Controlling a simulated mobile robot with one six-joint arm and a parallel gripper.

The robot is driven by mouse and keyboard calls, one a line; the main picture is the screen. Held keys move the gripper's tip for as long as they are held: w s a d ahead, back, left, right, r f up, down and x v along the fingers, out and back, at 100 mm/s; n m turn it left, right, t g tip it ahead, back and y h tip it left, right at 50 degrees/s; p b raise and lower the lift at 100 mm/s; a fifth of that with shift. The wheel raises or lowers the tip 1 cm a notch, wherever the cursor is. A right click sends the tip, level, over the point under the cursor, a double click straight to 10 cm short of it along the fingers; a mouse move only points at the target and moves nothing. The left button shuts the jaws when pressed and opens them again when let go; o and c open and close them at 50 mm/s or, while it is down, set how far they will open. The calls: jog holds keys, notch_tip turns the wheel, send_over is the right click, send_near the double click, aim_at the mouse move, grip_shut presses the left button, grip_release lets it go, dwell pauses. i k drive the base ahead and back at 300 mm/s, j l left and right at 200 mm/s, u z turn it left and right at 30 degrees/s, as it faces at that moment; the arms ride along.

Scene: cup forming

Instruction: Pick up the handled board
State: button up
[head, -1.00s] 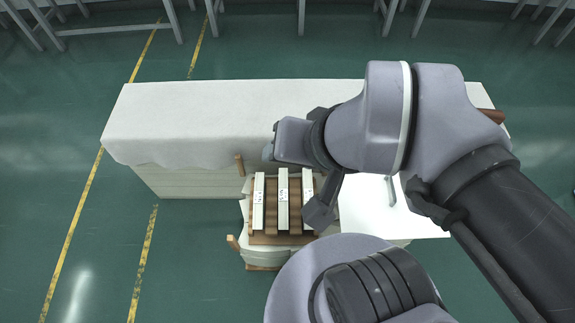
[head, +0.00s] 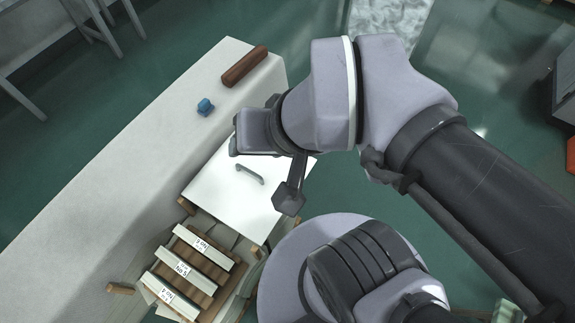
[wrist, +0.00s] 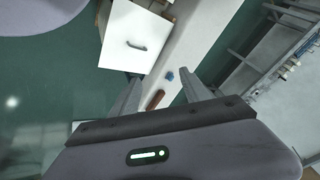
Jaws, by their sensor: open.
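The handled board is a flat white square (head: 225,190) with a grey bar handle (head: 250,174) on top. It lies level beside the long pale table, partly behind my arm in the head view. In the wrist view the board (wrist: 122,50) is at the top, with its handle (wrist: 137,46) in plain sight. My gripper (head: 236,146) is above the board's far edge in the head view, apart from the handle. Its two fingers (wrist: 162,92) are spread and empty in the wrist view, and the board is beyond them at upper left.
A brown roller (head: 244,66) and a small blue object (head: 205,107) lie on the long pale table (head: 120,160). A wooden rack with several labelled pale bars (head: 207,249) stands next to the board. Green floor is open at the right.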

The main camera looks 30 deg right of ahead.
aim_at(238, 192)
jog(key=i+l+u, duration=0.15)
jog(key=l+u, duration=1.05)
jog(key=l, duration=0.2)
jog(key=l+u, duration=0.4)
jog(key=l, duration=0.1)
